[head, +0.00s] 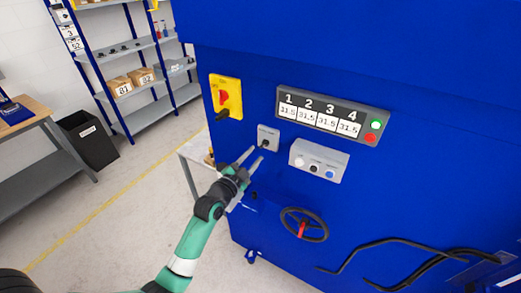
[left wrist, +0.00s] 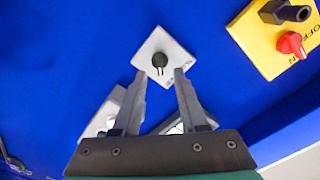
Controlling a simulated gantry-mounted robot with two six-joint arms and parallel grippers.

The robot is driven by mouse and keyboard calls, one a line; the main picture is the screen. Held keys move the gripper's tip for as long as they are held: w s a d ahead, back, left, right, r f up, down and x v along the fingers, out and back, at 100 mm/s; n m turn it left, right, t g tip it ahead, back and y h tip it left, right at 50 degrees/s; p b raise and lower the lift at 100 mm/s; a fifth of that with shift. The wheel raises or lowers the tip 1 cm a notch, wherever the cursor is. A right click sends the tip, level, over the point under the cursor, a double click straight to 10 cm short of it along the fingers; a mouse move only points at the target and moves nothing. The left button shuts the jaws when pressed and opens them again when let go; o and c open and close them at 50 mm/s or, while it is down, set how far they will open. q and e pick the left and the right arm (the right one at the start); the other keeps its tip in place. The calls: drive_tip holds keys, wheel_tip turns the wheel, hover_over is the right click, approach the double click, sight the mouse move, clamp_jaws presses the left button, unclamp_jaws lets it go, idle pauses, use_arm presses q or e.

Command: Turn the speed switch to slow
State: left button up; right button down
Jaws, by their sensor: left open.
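The speed switch, a small light grey box with a black knob (head: 265,144), sits on the blue machine front, left of the numbered display. In the left wrist view the switch plate (left wrist: 176,50) looks like a tilted square, with the black knob at its middle. Lettering on the plate is too small to read. My left gripper (head: 252,159) is open, its two fingers pointing at the switch from the lower left. In the left wrist view the fingertips (left wrist: 160,74) lie on either side below the knob, apart from it. My right gripper is not in view.
A yellow panel with a red switch (head: 224,97) is up and left. A grey box with several knobs (head: 318,161) is right of the switch. A handwheel (head: 304,225) is below. A small table (head: 193,151) stands behind my left arm.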

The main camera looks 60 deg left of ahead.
sight(263, 146)
use_arm(q)
drive_tip(key=x, duration=0.4)
drive_tip(key=shift+w+a, duration=0.1)
drive_tip(key=shift+w, duration=0.2)
drive_tip(key=shift+c, duration=0.2)
clamp_jaws()
